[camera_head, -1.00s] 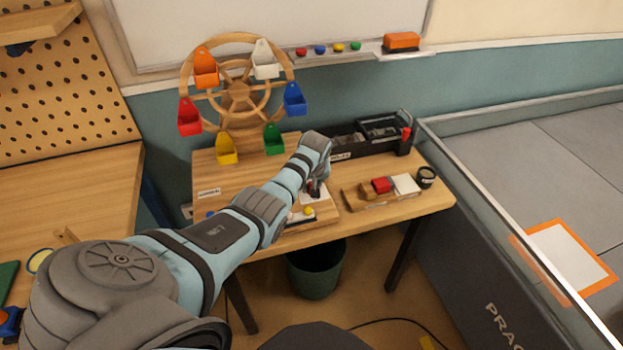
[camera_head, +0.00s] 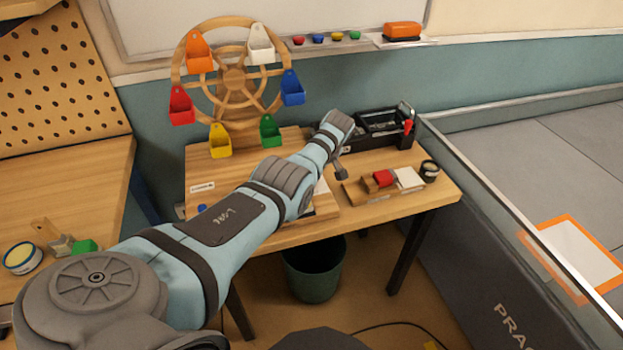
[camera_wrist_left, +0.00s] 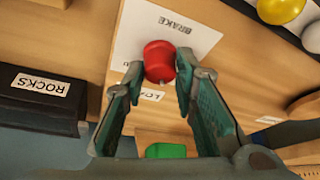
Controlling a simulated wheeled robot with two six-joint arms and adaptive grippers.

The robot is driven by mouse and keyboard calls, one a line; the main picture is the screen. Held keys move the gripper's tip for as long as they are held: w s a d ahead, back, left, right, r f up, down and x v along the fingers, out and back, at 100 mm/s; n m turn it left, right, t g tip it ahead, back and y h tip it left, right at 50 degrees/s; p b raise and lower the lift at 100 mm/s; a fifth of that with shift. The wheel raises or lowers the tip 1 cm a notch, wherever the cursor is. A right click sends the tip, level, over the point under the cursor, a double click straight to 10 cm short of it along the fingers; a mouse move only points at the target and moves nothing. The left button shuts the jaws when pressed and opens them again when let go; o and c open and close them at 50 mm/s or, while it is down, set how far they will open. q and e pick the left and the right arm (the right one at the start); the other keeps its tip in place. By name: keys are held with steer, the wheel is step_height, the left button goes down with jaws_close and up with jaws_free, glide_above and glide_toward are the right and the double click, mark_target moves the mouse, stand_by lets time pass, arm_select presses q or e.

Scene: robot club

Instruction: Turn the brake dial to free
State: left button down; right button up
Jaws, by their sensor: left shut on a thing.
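The brake dial (camera_wrist_left: 158,60) is a round red knob on a white plate (camera_wrist_left: 203,38) marked BRAKE. A second word at the plate's other edge, starting "LO", is partly hidden by a finger. My left gripper (camera_wrist_left: 160,74) is shut on the dial, one fingertip on each side of it. No pointer on the dial can be made out, so its setting is unclear. In the head view my left arm reaches over the wheel's wooden base (camera_head: 205,172), and its forearm and wrist hide the dial. My right gripper is not in view.
The wooden wheel with coloured buckets (camera_head: 233,90) stands behind my arm. A black tray (camera_head: 380,130) and a board with red and white blocks (camera_head: 388,186) lie to the right. A dark green bin (camera_head: 314,270) stands below the table.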

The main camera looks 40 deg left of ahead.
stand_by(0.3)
arm_select(q)
steer(key=c, duration=1.3)
jaws_free()
steer(key=v, duration=1.2)
